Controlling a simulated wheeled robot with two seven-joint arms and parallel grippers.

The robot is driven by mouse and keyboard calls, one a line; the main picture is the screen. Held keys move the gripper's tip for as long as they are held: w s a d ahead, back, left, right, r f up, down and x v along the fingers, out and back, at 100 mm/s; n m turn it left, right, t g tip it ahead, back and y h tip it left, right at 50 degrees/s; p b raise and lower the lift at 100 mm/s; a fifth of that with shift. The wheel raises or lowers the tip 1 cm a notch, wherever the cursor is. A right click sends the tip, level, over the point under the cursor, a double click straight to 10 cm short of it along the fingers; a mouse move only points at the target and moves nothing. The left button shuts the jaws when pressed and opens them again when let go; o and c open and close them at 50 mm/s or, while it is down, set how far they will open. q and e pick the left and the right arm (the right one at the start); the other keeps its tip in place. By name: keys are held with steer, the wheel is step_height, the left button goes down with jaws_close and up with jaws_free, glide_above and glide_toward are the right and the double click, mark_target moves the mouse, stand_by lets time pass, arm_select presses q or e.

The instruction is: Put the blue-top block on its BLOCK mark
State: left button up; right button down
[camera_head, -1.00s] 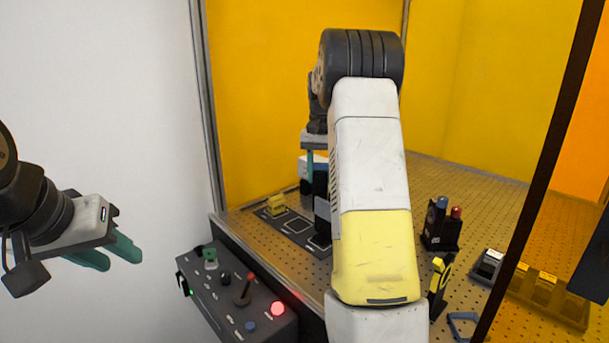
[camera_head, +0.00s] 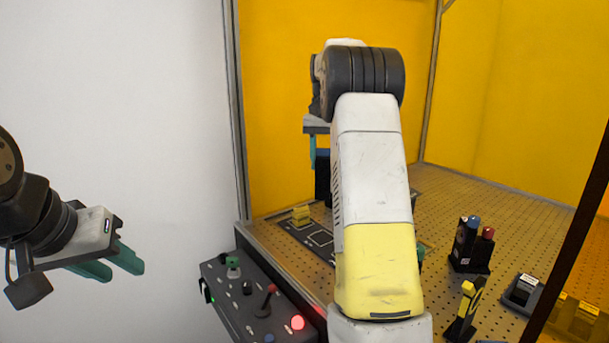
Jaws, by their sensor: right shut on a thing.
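My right gripper (camera_head: 312,150) is at the back of the enclosure, partly hidden by its own arm. Its one visible teal finger is against a dark block with a blue top (camera_head: 323,180), and it is shut on this block. The block appears upright above or at the far side of the dark mat; I cannot tell whether it touches anything below. The dark mat (camera_head: 290,229) has white-outlined marks, partly covered by my arm. I cannot read which is the BLOCK mark. My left gripper (camera_head: 112,264) is open and empty at the left, outside the enclosure.
A control box (camera_head: 240,300) with knobs and a lit red button stands in front. A dark holder with blue and red tops (camera_head: 470,245) and a yellow-topped stand (camera_head: 463,312) are at the right. The perforated plate behind them is clear.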

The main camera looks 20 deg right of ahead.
mark_target(324, 182)
steer(key=r, duration=0.6)
steer(key=shift+s+r, duration=0.2)
steer(key=shift+s, duration=0.1)
steer(key=shift+s+f, duration=0.1)
steer(key=shift+f, duration=0.05)
step_height(324, 182, down, 19)
stand_by(0.5)
steer(key=shift+f, duration=0.25)
stand_by(0.7)
steer(key=c, duration=0.8)
jaws_free()
steer(key=shift+o, duration=0.2)
steer(key=shift+r, duration=3.5)
